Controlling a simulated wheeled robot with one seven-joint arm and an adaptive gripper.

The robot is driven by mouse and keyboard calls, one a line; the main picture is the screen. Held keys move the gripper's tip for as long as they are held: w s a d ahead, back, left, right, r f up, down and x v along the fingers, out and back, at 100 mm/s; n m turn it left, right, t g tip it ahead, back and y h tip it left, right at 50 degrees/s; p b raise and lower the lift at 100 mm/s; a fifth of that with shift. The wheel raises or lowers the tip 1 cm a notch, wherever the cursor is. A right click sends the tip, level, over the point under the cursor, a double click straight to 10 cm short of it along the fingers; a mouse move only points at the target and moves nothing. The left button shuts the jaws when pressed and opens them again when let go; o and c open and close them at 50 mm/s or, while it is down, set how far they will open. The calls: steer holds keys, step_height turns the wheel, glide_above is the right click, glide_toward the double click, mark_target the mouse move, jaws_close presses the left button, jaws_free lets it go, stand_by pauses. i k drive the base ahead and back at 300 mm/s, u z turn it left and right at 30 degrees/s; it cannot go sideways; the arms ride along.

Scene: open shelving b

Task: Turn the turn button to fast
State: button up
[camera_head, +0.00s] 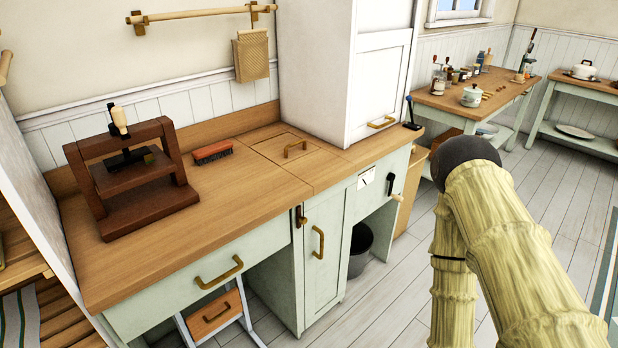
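A small brown turn button (301,216) is on the cabinet front just under the worktop, at the upper left of a narrow pale green door (326,262). It looks roughly upright, but it is too small to tell whether it overlaps the door's edge. The door has a brass handle (319,242) and looks shut or nearly so. My arm, in a cream sleeve with a dark rounded joint, fills the right side of the view, apart from the cabinet. My gripper is not in view.
The wooden worktop (240,205) carries a brown press (135,180) and a red brush (212,152). A crank (391,190) sticks out right of the door. A dark bin (360,250) stands below. The plank floor (390,310) between cabinet and arm is clear.

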mark_target(300, 219)
steer(key=k, duration=0.5)
steer(key=z, duration=0.8)
steer(key=i, duration=0.7)
steer(key=u, duration=1.1)
